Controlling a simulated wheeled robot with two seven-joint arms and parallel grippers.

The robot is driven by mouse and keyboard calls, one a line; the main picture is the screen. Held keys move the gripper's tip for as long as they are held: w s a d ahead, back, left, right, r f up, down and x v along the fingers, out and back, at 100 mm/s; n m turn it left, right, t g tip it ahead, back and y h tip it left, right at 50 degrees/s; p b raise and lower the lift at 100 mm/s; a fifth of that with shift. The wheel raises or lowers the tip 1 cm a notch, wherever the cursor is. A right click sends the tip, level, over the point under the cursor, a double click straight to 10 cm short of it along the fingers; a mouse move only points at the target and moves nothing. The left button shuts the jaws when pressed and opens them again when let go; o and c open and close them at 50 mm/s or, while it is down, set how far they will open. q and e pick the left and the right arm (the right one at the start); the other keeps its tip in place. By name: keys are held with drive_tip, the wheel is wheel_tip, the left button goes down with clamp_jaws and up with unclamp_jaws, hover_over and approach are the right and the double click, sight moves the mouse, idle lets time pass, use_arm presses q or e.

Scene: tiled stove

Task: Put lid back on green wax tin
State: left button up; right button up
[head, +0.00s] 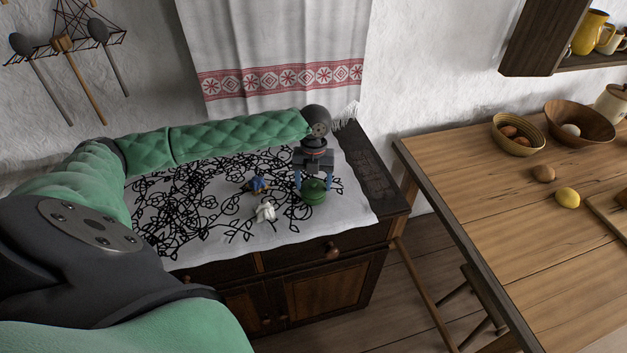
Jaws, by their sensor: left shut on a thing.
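The green wax tin (313,197) is a small round dark-green thing near the right end of the patterned cloth on the cabinet. Its green lid (314,184) shows at the top, between my fingertips; I cannot tell whether it is fully seated on the tin or slightly above it. My left gripper (313,182) points down over the tin, with its blue-grey fingers on either side of the lid, shut on it. My right gripper is not in view.
A blue figure (257,184) and a small white figure (265,212) are on the cloth (330,222), left of the tin. Bare dark cabinet top (381,185) lies to the right. A wooden table (480,190) with bowls stands farther right, and a curtain (275,45) hangs behind.

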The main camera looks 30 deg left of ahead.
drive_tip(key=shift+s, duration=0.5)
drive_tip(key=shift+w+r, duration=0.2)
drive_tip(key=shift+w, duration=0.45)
use_arm(q)
drive_tip(key=shift+p, duration=0.4)
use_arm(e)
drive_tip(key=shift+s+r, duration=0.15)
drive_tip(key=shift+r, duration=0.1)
use_arm(q)
drive_tip(key=shift+f+p, duration=0.15)
drive_tip(key=shift+p, duration=0.55)
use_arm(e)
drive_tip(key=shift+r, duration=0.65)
use_arm(q)
drive_tip(key=o, duration=1.1)
drive_tip(key=shift+c, duration=0.2)
drive_tip(key=shift+o, duration=0.6)
